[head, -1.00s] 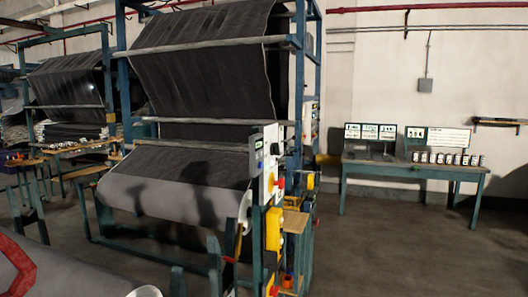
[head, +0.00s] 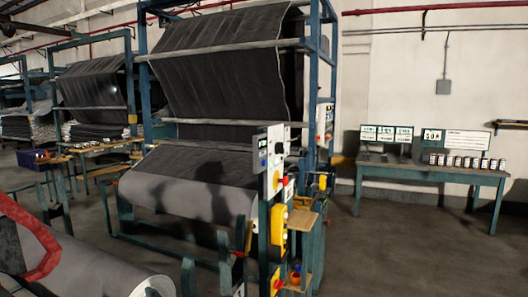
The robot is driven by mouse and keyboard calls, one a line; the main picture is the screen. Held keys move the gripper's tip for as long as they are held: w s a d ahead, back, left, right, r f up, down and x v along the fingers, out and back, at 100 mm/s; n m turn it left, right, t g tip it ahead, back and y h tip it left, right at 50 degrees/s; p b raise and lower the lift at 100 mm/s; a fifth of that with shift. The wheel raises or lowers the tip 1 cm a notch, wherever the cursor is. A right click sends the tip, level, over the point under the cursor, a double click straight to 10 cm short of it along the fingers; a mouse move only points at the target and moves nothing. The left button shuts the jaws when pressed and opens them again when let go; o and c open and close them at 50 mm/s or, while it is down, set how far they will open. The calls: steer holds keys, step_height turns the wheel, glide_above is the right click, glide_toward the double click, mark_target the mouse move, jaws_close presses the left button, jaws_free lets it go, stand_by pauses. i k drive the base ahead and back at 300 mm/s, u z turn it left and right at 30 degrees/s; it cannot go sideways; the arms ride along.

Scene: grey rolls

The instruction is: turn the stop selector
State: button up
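A pale control panel (head: 272,155) stands upright at the right front of the large fabric machine. It carries a dark display, a dark round control (head: 279,148) and a red knob-like control (head: 277,180). A red-and-yellow control (head: 285,181) sits just beside it. A yellow box (head: 279,226) is mounted below the panel. Which of these is the stop selector I cannot tell; labels are too small to read. My gripper is not in view.
A grey roll (head: 200,194) lies across the machine's front. Another roll (head: 95,272) and a red curved part (head: 38,240) fill the lower left foreground. A green table (head: 430,172) with several small cans stands by the right wall. Floor (head: 390,245) at the right is clear.

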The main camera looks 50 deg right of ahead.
mark_target(279, 147)
steer(key=u, duration=0.55)
steer(key=k, duration=0.8)
steer(key=z, duration=2)
steer(key=i, duration=0.6)
steer(key=u, duration=0.3)
